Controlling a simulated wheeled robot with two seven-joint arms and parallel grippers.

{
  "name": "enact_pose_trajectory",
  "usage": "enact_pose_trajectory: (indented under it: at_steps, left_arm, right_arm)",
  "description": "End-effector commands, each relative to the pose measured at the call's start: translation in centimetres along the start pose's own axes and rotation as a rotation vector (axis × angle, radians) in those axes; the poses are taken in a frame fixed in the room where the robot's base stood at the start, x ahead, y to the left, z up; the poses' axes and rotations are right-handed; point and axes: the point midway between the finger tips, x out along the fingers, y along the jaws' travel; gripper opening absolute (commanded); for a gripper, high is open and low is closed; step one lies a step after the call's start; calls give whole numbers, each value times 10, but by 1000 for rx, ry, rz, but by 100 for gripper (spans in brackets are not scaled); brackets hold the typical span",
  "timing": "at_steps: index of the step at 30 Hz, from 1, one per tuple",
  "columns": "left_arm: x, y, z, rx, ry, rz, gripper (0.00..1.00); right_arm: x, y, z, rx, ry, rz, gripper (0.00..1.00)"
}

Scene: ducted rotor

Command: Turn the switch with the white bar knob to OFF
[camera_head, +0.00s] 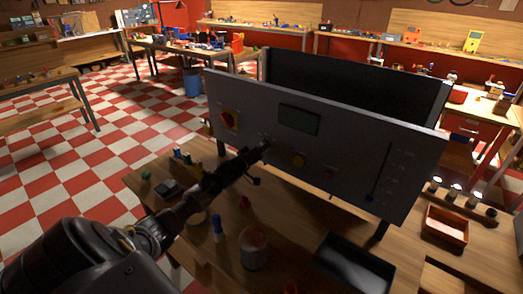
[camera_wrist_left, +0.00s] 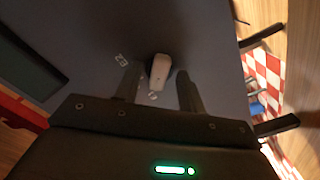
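The grey control panel (camera_head: 350,160) stands upright on the wooden workbench. In the left wrist view the white bar knob (camera_wrist_left: 160,70) sits on a dark round base on the panel face (camera_wrist_left: 130,25). Small white markings lie beside the knob, too blurred to read surely. My left gripper (camera_head: 262,150) reaches the panel face below the dark display. In the left wrist view its two fingers stand open on either side of the knob, with a gap on each side. In the head view the gripper tip mostly hides the knob. My right gripper is not in view.
The panel also carries a red-and-yellow rotary switch (camera_head: 230,120), a display (camera_head: 299,119), a yellow button (camera_head: 298,160), a dim red button (camera_head: 330,172) and a slider (camera_head: 372,184). A black tray (camera_head: 354,266), a cylindrical container (camera_head: 253,249) and small parts stand on the bench in front.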

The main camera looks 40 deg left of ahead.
Motion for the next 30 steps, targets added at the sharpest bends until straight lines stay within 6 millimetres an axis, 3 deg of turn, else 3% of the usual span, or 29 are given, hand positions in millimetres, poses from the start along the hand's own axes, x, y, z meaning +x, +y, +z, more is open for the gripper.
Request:
enact_pose_trajectory:
  at_steps: [1,10,20,30]
  left_arm:
    - [0,0,0,0,0,0,37]
    - [0,0,0,0,-1,0,0]
    - [0,0,1,44,-2,0,0]
    - [0,-1,2,278,-3,1,0]
  right_arm:
    - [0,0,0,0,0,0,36]
    - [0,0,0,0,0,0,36]
    - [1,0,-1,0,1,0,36]
    - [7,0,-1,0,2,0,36]
